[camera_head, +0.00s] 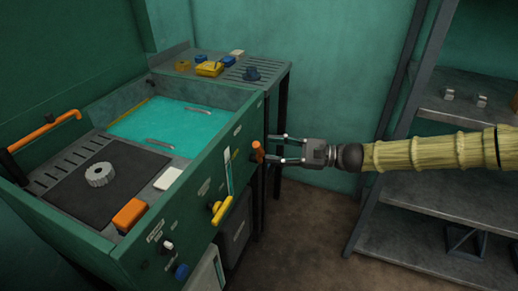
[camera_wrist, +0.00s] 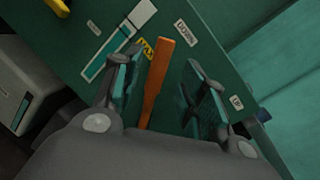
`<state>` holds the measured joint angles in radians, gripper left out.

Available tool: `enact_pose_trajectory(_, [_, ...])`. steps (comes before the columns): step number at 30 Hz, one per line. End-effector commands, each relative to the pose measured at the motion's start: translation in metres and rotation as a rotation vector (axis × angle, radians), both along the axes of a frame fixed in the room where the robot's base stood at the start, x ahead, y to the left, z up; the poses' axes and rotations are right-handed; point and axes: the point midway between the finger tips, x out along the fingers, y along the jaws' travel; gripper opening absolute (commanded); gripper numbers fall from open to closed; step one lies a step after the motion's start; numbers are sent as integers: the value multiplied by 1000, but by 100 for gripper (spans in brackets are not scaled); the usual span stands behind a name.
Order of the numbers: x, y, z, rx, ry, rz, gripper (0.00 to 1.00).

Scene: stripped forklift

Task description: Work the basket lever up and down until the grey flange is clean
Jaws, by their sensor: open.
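The basket lever is an orange handle (camera_head: 257,151) on the green washer's front panel, near its right end. In the wrist view the orange lever (camera_wrist: 155,80) stands between my two fingers, with a gap on each side. My gripper (camera_head: 274,149) is open and level, its fingertips at the lever from the right. Labels reading DOWN (camera_wrist: 186,33) and UP (camera_wrist: 237,102) are on the panel beside the lever. A grey ribbed round part, apparently the flange (camera_head: 100,174), sits on the dark mat (camera_head: 70,200) at the left. I cannot tell whether it is clean.
The washer has a teal surface (camera_head: 165,125) with two grey bars. A yellow handle (camera_head: 221,209), blue knob (camera_head: 181,271) and orange block (camera_head: 130,215) are left of the lever. Small items lie on the rear shelf (camera_head: 240,75). A metal rack (camera_head: 425,190) stands right.

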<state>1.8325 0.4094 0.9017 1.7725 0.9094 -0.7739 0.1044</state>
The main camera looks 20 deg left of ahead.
Motion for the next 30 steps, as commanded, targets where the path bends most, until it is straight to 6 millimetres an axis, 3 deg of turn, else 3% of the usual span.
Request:
enact_pose_trajectory(9, [-8, 40, -1, 0, 1, 0, 42])
enact_pose_trajectory(23, [-10, 49, 0, -1, 0, -1, 42])
enact_pose_trajectory(30, [-10, 49, 0, -1, 0, -1, 0])
